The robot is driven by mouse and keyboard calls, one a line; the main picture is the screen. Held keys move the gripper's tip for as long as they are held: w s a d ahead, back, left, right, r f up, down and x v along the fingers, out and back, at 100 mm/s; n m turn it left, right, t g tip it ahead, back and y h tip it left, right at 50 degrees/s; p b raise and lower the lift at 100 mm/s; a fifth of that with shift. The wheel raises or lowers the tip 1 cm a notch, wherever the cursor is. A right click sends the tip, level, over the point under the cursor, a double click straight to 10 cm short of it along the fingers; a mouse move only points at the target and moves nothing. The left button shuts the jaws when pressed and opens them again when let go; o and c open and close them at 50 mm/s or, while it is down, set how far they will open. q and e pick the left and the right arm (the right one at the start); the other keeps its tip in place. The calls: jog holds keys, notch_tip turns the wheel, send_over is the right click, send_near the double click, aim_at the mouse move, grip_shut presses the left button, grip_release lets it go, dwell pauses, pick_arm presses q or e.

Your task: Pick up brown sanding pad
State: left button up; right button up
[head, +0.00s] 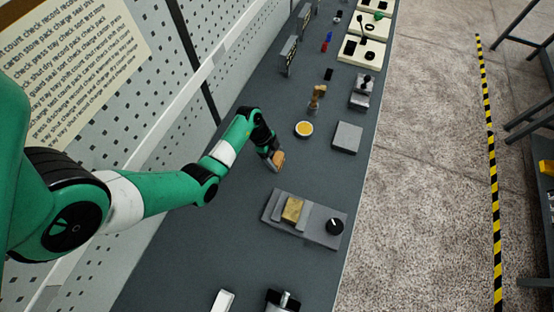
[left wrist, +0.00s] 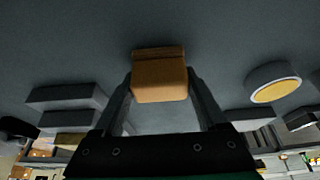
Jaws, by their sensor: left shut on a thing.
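The brown sanding pad (left wrist: 160,78) is a small orange-brown block between the two fingers of my left gripper (left wrist: 163,88) in the left wrist view. Both fingers press on its sides. In the head view the pad (head: 279,158) shows at the tip of my left gripper (head: 275,157), over the grey bench. I cannot tell whether the pad touches the bench top. My right gripper is in neither view.
A round dish with yellow contents (head: 304,129) and a grey flat block (head: 347,137) are beyond. A pegboard wall (head: 170,110) borders the left.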

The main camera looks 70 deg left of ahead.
aim_at(280, 158)
pick_arm(q)
jog(key=shift+r+p, duration=0.35)
jog(key=shift+r, duration=0.2)
notch_tip(280, 158, up, 3)
jog(key=shift+f+p, duration=0.2)
jog(key=shift+p, duration=0.5)
jog(key=s+d+r+p, duration=0.6)
jog(key=s+d+r, duration=0.3)
jog(key=d, duration=0.1)
jog(key=shift+d+r, duration=0.15)
jog(key=shift+d, duration=0.1)
